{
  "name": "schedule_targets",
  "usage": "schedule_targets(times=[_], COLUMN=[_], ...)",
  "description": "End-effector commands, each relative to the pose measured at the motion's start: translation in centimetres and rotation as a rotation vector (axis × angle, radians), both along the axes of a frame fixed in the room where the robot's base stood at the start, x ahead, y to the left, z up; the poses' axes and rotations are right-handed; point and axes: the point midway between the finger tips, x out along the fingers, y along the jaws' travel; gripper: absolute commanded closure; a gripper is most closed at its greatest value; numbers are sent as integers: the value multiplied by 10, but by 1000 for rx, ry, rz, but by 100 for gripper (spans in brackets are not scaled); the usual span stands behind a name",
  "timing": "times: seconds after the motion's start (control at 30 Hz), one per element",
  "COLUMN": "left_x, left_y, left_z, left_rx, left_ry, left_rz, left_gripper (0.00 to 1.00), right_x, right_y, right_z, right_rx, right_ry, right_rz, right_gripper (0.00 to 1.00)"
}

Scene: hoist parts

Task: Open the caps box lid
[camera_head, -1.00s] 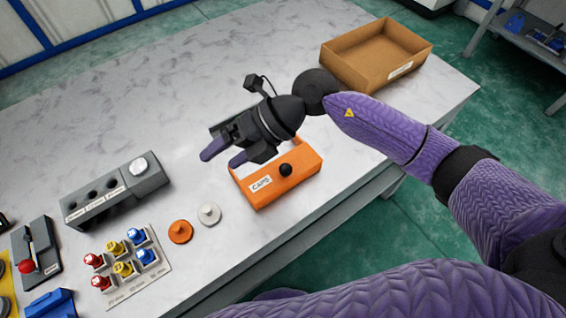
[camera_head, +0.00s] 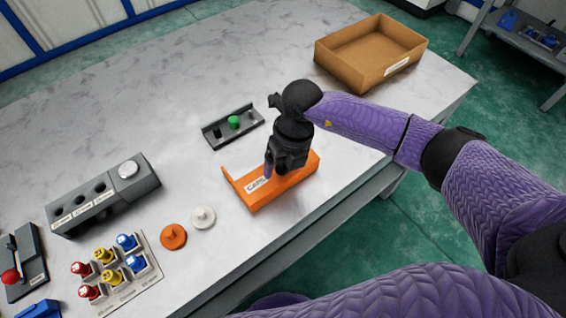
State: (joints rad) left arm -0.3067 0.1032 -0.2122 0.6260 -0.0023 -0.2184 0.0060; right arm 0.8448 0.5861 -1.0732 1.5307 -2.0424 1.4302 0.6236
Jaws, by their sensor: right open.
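The orange caps box (camera_head: 250,201), with a white CAPS label on its front, sits near the table's front edge. My right gripper (camera_head: 272,175) is over the box, pointing down at its front and lid area. It is open. The black knob is hidden behind the gripper, and I cannot tell whether the fingers touch it. The lid's state is mostly hidden by my gripper. My left gripper is not in view.
A dark tray with a green piece (camera_head: 233,122) lies behind the box. An orange cap (camera_head: 173,237) and a white cap (camera_head: 203,217) lie to its left. A grey block with holes (camera_head: 100,193) and a button panel stand further left. A cardboard box (camera_head: 370,52) is at the back right.

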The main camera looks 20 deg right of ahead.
Motion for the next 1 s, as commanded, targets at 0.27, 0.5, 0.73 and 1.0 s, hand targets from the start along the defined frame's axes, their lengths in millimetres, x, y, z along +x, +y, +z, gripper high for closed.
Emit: schedule_targets(times=[0.27, 0.5, 0.73, 1.0], left_x=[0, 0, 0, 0], left_y=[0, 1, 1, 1], left_z=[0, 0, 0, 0], left_rx=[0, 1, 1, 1], left_ry=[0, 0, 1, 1], left_rz=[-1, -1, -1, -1], left_gripper=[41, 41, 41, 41], right_x=[0, 0, 0, 0], right_y=[0, 0, 0, 0], right_z=[1, 1, 1, 1], right_rx=[1, 1, 1, 1], right_ry=[0, 0, 0, 0], right_rz=[0, 0, 0, 0], right_gripper=[69, 100, 100, 100])
